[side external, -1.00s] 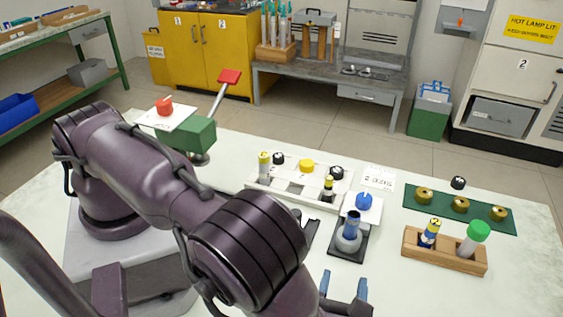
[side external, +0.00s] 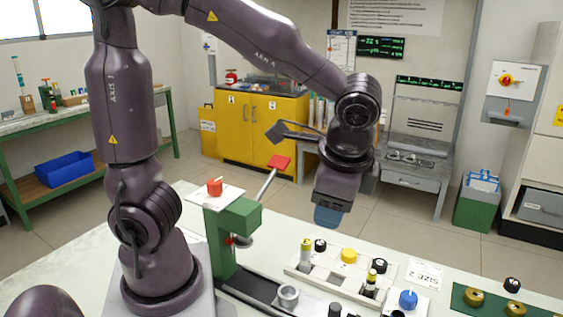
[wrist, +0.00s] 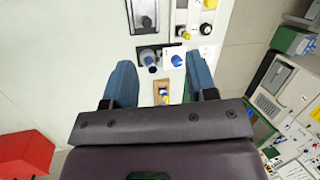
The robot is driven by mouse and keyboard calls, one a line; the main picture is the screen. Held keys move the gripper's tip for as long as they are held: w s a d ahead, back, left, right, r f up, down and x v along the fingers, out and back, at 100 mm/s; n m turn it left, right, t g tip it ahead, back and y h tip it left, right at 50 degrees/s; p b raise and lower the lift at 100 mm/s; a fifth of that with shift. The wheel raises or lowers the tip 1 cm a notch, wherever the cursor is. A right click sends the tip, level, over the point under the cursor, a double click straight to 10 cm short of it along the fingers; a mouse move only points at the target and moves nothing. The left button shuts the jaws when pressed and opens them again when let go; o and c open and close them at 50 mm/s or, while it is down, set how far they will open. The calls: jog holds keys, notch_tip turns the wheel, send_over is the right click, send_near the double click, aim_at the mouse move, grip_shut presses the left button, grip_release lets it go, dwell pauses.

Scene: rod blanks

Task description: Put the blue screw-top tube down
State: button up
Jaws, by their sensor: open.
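A blue tube (wrist: 149,60) stands in a grey round-bodied holder on a black plate in the wrist view. Only its top edge (side external: 397,314) shows at the bottom of the side view. A blue cap (side external: 408,299) lies apart from it on a white card; it also shows in the wrist view (wrist: 176,60). My gripper (side external: 329,216) is raised high above the table, pointing down. In the wrist view its blue fingers (wrist: 158,66) are spread wide, with nothing held between them.
A white rack (side external: 335,275) holds small tubes and caps. A green press (side external: 234,225) with a red-handled lever stands left of it. Brass rings (side external: 474,297) sit on a green mat at right.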

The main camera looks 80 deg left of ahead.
jog(key=s+a+r+n+t+h, duration=0.3)
jog(key=s+r+n+t, duration=0.1)
jog(key=s+r+n, duration=0.1)
jog(key=shift+s, duration=0.35)
jog(key=shift+o, duration=0.5)
jog(key=shift+s+a+r+n+t+h, duration=0.15)
jog(key=shift+s+r+n+t+h, duration=0.25)
jog(key=shift+s+n+t, duration=0.3)
jog(key=shift+w, duration=0.1)
